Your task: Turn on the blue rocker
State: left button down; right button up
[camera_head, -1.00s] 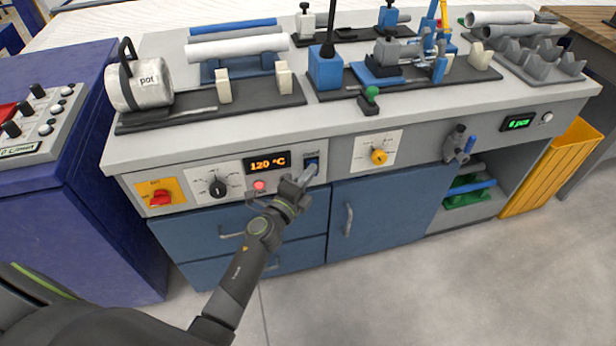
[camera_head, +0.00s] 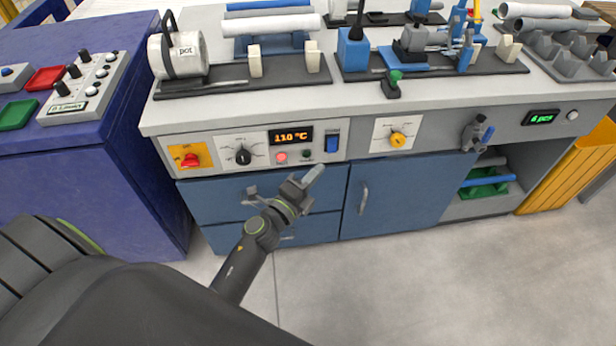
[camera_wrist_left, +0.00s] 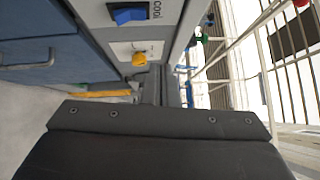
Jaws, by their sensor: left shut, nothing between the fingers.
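The blue rocker (camera_head: 332,143) sits in the front panel of the bench, right of the orange temperature display (camera_head: 291,136) reading 110 °C. It also shows at the top of the left wrist view (camera_wrist_left: 130,14), with one side tilted. I cannot tell its on or off state for sure. My left gripper (camera_head: 314,174) is shut and empty, in front of the drawers, below and slightly left of the rocker and apart from it. In the left wrist view its fingers (camera_wrist_left: 160,84) point toward the panel area. My right gripper is not in view.
A red rotary switch on a yellow plate (camera_head: 190,157), a black dial (camera_head: 243,156) and a yellow knob (camera_head: 397,139) share the panel. A drawer handle and cabinet handle (camera_head: 363,198) stick out below. The floor in front is clear.

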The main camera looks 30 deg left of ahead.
pick_arm(q)
jog(key=shift+r+v, duration=0.15)
jog(key=shift+v, duration=0.55)
jog(key=shift+r+v, duration=0.1)
jog(key=shift+v, duration=0.6)
jog(key=shift+a, duration=0.1)
